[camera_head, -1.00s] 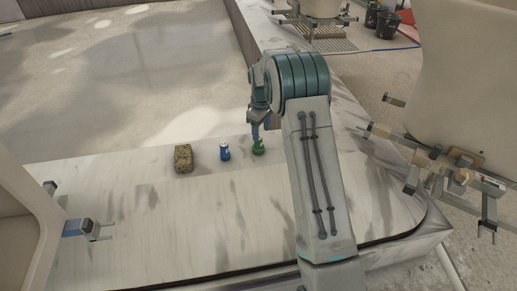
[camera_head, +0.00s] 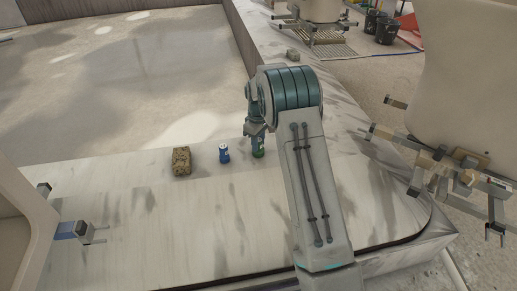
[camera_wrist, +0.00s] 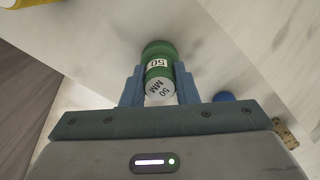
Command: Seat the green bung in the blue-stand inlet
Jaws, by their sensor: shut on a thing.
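The green bung (camera_head: 258,154) stands on the pale bench at the right end of a short row, partly hidden by my gripper. In the wrist view the green bung (camera_wrist: 159,58) is a green cylinder with a white label and a white end marked "50 MM". My gripper (camera_wrist: 159,88) has blue fingers on both sides of it and is shut on it. In the head view my gripper (camera_head: 257,138) reaches down over the bung. A blue block (camera_head: 70,230) with grey prongs juts from the pale body at the left edge; I cannot tell whether an inlet opening is there.
A blue can-like piece (camera_head: 224,154) stands just left of the bung, and a speckled brown block (camera_head: 181,161) lies farther left. A large pale vessel with tan-blocked brackets (camera_head: 465,160) stands at right. The front of the bench is clear.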

